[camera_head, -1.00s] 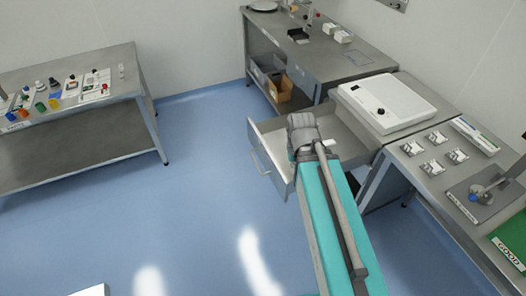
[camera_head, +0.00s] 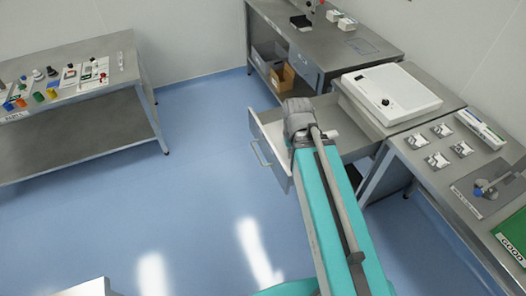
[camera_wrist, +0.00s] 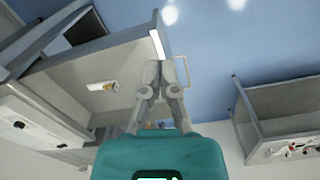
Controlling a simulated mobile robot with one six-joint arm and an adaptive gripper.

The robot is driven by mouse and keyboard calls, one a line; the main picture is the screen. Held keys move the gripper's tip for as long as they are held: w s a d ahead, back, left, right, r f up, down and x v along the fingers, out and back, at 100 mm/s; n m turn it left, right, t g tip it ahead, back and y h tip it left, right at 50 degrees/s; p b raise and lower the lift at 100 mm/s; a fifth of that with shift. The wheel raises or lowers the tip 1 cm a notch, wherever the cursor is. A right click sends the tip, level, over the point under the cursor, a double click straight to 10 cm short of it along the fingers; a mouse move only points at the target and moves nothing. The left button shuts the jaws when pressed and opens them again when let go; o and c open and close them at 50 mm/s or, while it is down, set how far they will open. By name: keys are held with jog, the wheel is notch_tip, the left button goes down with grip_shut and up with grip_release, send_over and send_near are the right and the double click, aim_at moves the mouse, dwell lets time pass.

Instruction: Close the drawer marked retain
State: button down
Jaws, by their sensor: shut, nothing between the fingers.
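A metal drawer (camera_head: 267,137) stands pulled out from under the bench top that carries a white box-shaped device. Its bar handle (camera_head: 260,153) is on the front panel, facing left. In the wrist view the drawer's front panel (camera_wrist: 158,36) and handle (camera_wrist: 182,70) are beside my fingertips. My gripper (camera_wrist: 161,66) is shut and empty, close to the front panel; I cannot tell whether it touches. In the head view my arm hides the gripper and part of the drawer. A small pale and orange item (camera_wrist: 102,86) shows in the wrist view. I can read no retain label.
The white device (camera_head: 391,92) sits on the bench above the drawer. A back bench (camera_head: 335,50) has bins (camera_head: 281,76) below it. A table (camera_head: 75,90) with small parts stands at left. Blue floor (camera_head: 200,190) left of the drawer is clear.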

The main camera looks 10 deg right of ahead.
jog(key=w+a+f+n+t+h+b, duration=0.1)
jog(key=w+a+f+n+h+b, duration=0.3)
jog(key=w+a+f+n+b, duration=0.5)
jog(key=w+a+f+n+t+h+b, duration=0.1)
jog(key=w+a+f+n+h+b, duration=0.3)
jog(key=b, duration=1.3)
jog(key=shift+w+a+f+n, duration=2.4)
jog(key=shift+w+f+n, duration=1.6)
jog(key=shift+w, duration=0.7)
jog(key=shift+d+f, duration=0.1)
jog(key=shift+f, duration=0.1)
